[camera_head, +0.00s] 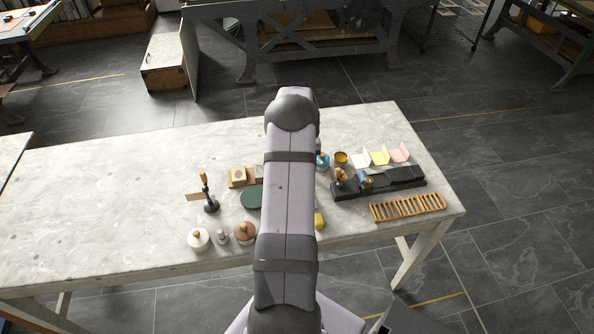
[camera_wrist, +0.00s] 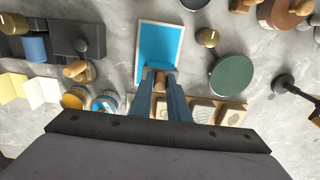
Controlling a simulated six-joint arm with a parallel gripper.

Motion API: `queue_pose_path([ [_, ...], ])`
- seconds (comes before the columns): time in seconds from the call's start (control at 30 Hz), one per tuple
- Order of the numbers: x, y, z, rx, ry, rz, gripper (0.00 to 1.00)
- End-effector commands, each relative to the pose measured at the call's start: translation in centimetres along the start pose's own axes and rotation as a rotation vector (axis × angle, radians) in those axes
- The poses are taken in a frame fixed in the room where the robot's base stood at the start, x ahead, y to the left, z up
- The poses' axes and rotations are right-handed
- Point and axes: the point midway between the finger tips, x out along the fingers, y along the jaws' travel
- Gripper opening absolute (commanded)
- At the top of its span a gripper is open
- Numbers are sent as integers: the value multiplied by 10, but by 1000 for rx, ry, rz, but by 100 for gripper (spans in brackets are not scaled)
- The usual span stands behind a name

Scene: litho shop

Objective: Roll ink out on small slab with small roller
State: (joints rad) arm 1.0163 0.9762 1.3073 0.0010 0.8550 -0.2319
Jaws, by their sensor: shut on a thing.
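My gripper (camera_wrist: 160,78) shows in the wrist view, with its two fingers shut on a short wooden handle (camera_wrist: 159,84), which I take to be the small roller's. The roller's drum is mostly hidden at the fingertips. The small slab (camera_wrist: 143,40) is a pale-rimmed rectangle with a broad bright blue ink area (camera_wrist: 160,45). The fingertips are over the slab's near edge; I cannot tell whether the roller touches the ink. In the head view my arm hides the slab and gripper.
A black rack (camera_head: 408,179) holds another roller with a blue drum (camera_wrist: 35,49). Orange (camera_head: 341,158) and blue (camera_head: 322,161) ink jars stand close to the slab. A green disc (camera_wrist: 231,75) lies right of it in the wrist view. The table's left part (camera_head: 90,200) is clear.

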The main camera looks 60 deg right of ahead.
Motion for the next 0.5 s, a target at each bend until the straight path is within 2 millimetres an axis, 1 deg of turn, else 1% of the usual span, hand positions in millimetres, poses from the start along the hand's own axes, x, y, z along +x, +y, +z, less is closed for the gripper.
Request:
queue_pose_path([
  [0.07, -1, 0, 4, 1, 1, 0, 0],
  [0.3, -1, 0, 27, 1, 0, 0, 0],
  [0.5, 1, 0, 33, 1, 0, 0, 0],
])
